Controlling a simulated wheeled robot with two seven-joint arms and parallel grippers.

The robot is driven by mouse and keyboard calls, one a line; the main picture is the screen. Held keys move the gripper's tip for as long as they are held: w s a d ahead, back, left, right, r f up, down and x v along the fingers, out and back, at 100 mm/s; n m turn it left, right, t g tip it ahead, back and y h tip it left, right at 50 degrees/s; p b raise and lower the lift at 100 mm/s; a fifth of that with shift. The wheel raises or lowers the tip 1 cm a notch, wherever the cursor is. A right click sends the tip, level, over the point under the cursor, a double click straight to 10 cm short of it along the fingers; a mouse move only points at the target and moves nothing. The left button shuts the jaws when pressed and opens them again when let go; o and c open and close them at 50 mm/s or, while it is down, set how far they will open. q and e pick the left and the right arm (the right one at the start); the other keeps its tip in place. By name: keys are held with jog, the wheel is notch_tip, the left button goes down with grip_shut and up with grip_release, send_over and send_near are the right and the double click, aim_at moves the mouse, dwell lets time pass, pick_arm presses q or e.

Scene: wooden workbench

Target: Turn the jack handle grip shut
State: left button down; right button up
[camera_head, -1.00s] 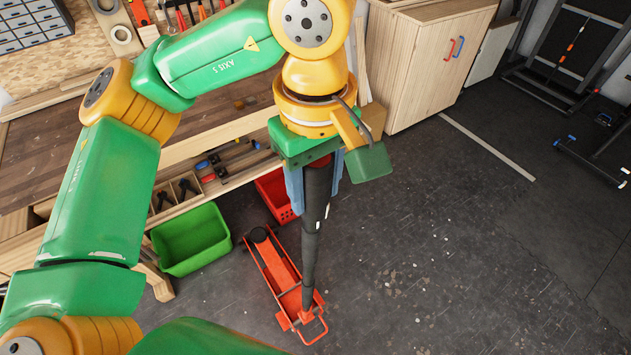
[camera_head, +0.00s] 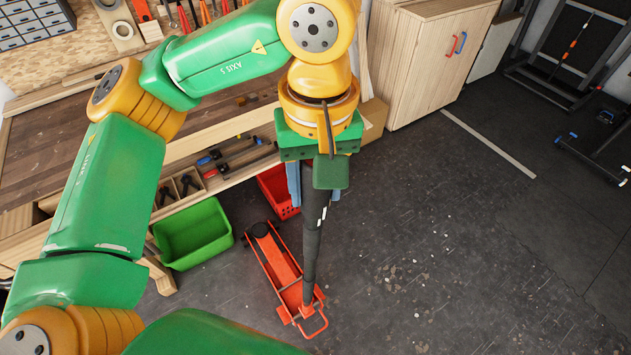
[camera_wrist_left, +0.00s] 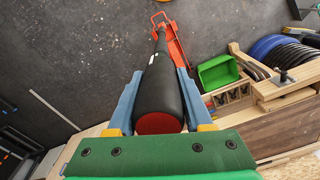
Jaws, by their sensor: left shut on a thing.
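The red floor jack (camera_head: 280,268) stands on the dark floor below the bench. Its long black handle (camera_head: 311,250) rises nearly upright from the jack's near end. My left gripper (camera_head: 308,185) is shut on the grip at the top of the handle. In the left wrist view, the blue fingers of my left gripper (camera_wrist_left: 156,100) lie on both sides of the black grip (camera_wrist_left: 160,90), whose red end faces the camera. The jack (camera_wrist_left: 175,45) shows beyond it. In the head view the wrist hides the top of the grip. My right gripper is not in view.
A green bin (camera_head: 194,234) stands left of the jack, and a red crate (camera_head: 277,193) stands behind it. The wooden workbench (camera_head: 60,150) with tools runs along the left. A wooden cabinet (camera_head: 425,60) stands at the back.

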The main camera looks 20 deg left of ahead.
pick_arm(q)
jog(key=shift+c, duration=1.5)
grip_release()
jog(key=r, duration=0.3)
jog(key=r+p, duration=0.1)
jog(key=r, duration=0.3)
jog(key=shift+s+d+r, duration=0.1)
jog(key=shift+d, duration=0.1)
jog(key=shift+a, duration=0.1)
